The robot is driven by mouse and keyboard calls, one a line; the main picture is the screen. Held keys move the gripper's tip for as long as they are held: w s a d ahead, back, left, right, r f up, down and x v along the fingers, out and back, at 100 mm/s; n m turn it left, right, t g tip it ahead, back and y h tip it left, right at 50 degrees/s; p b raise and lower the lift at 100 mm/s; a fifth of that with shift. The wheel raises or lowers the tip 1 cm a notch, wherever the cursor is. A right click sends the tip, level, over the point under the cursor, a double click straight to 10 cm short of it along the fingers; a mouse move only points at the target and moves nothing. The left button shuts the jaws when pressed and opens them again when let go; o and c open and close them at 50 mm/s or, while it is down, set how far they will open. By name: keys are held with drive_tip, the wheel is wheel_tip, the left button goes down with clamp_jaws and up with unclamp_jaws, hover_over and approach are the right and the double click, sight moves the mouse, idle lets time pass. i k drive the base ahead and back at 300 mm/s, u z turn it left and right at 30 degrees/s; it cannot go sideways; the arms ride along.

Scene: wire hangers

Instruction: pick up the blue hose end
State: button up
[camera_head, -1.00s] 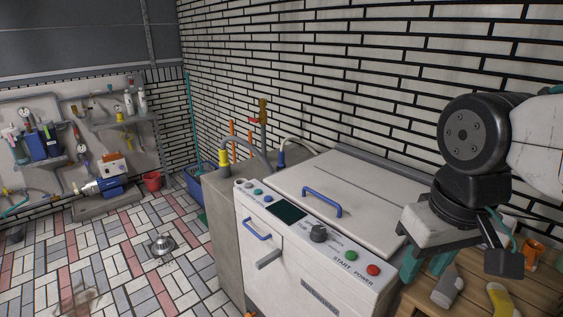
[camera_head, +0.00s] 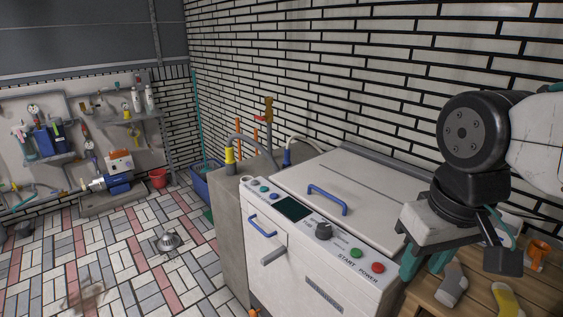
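The blue hose end (camera_head: 287,158) is on the end of a pale curved hose (camera_head: 305,141), behind the white machine near the brick wall. It points down, and its lower tip is partly hidden by the machine's edge. A yellow hose end (camera_head: 229,155) on a grey hose (camera_head: 245,138) is to its left, over the concrete block. My gripper (camera_head: 425,264) is at the right, well away from the blue hose end and pointing down. Its two teal fingers are apart with nothing seen between them. Their tips are near the wooden table.
The white machine (camera_head: 335,185) with a blue lid handle stands between my gripper and the hoses. A concrete block (camera_head: 231,200) is on its left. A wooden table (camera_head: 480,300) holds socks and an orange cup (camera_head: 538,252). The tiled floor at left is mostly clear.

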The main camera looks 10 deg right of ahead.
sight(287, 162)
drive_tip(key=u, duration=1.2)
drive_tip(key=i, duration=3.8)
drive_tip(key=z, duration=4.25)
